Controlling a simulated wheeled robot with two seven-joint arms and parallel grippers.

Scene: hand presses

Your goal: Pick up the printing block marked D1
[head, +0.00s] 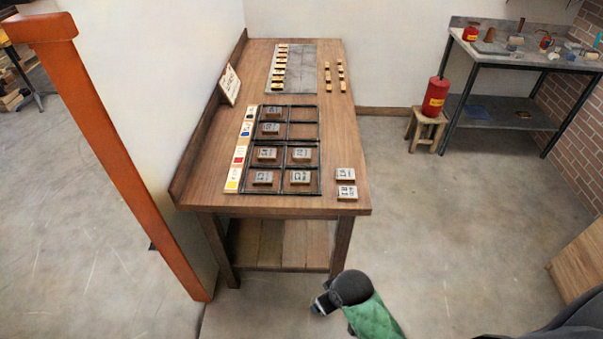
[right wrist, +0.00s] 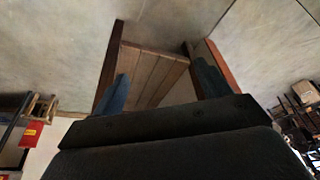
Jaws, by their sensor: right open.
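Several square printing blocks stand on the wooden table in the head view. Some sit in the compartments of a black-framed rack (head: 321,150), such as one block at its front left (head: 263,178) and another at its front right (head: 299,177). Two more lie on bare wood right of the rack, one behind (head: 344,174) and one at the front (head: 347,193). Their marks are too small to read, so I cannot tell which is D1. My right gripper (head: 322,303) is below and in front of the table; its fingers (right wrist: 165,86) are apart and empty in the right wrist view. My left gripper is out of view.
The table (head: 210,190) has a low slatted shelf (head: 280,243), also in the right wrist view (right wrist: 155,75). A colour strip (head: 240,152) lies left of the rack. An orange post (head: 120,165) stands left. A red can (head: 434,97) on a stool (head: 427,125) stands right.

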